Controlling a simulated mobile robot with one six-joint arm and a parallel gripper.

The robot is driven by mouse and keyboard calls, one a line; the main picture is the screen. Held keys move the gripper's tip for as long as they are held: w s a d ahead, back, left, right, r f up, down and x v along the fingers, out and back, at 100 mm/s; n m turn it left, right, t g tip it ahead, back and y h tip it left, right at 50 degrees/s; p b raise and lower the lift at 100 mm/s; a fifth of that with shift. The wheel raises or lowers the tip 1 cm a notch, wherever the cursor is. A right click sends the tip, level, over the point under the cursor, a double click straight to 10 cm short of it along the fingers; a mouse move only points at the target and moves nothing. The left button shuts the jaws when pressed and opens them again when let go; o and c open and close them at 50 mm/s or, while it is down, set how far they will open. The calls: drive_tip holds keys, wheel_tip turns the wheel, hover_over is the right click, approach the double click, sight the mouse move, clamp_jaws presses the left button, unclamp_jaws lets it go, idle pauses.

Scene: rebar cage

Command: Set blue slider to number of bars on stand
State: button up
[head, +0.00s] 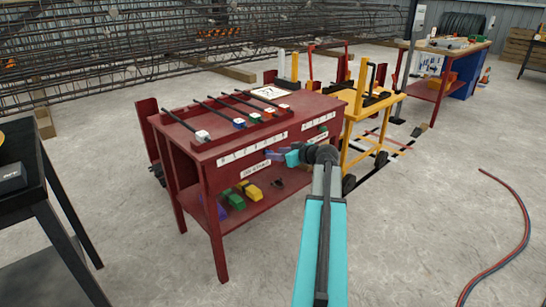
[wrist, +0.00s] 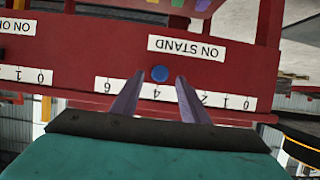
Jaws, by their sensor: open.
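The blue slider (wrist: 159,73) is a round knob on the red table's front, beside the number strip (wrist: 118,85). In the wrist view it lines up roughly with the 4; the fingers cover some neighbouring numbers. The "ON STAND" label (wrist: 187,47) is close by. My gripper (wrist: 160,76) is open, with its two purple fingers on either side of the knob, and contact cannot be told. In the head view my gripper (head: 274,155) is at the table front and the slider cannot be made out. Several dark bars (head: 228,107) with coloured end blocks lie on the red table (head: 325,100).
Coloured blocks (head: 252,191) sit on the table's lower shelf. A yellow cart (head: 357,145) stands behind to the right. A black table (head: 20,205) is at the left. A red-blue hose (head: 525,225) lies on the floor at right. The floor in front is clear.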

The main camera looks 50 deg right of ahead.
drive_tip(key=shift+x, duration=1.35)
clamp_jaws()
